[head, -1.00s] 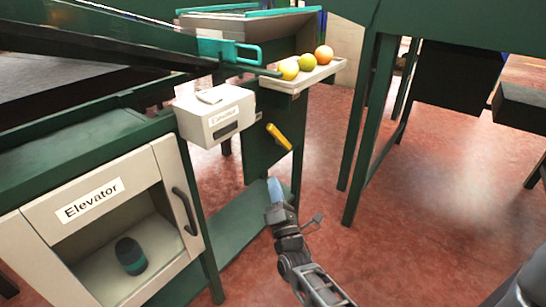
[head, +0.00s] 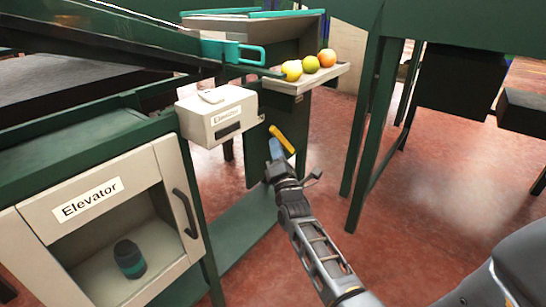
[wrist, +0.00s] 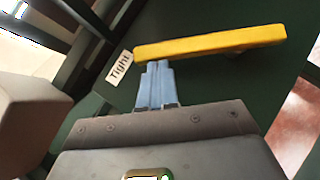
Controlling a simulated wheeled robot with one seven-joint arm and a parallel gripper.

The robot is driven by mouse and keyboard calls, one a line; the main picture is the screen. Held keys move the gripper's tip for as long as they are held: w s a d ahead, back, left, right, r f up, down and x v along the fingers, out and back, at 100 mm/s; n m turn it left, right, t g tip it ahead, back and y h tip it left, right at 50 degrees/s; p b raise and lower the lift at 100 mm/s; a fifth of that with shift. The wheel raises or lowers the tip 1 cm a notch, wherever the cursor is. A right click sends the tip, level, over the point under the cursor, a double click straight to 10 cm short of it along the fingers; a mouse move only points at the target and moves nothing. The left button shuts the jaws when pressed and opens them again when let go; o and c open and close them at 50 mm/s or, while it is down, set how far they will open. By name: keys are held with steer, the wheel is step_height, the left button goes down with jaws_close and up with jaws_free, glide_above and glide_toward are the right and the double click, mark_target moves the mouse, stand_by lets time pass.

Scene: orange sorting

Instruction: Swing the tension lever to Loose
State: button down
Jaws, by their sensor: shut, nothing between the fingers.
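The yellow tension lever (head: 283,139) is on the dark green post below the small fruit shelf. In the head view it slants from upper left to lower right. In the wrist view the lever (wrist: 210,43) lies nearly level across the upper part, with a white "Tight" label (wrist: 119,68) by its left end. My gripper (head: 276,148) is shut and empty, its blue fingertips beside the lever. In the wrist view the fingertips (wrist: 157,68) sit just below the lever's left part; I cannot tell whether they touch it. No "Loose" label shows.
The shelf (head: 300,80) above holds several fruits. A white cabinet (head: 90,200) with a dark handle stands at lower left. Green table legs (head: 362,130) rise at right. Red floor is clear between.

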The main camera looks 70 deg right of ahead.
steer(key=shift+r, duration=0.1)
stand_by(0.3)
steer(key=shift+d+r+m+g+p, duration=0.15)
steer(key=shift+r+m+g+p, duration=0.2)
steer(key=shift+p, duration=0.65)
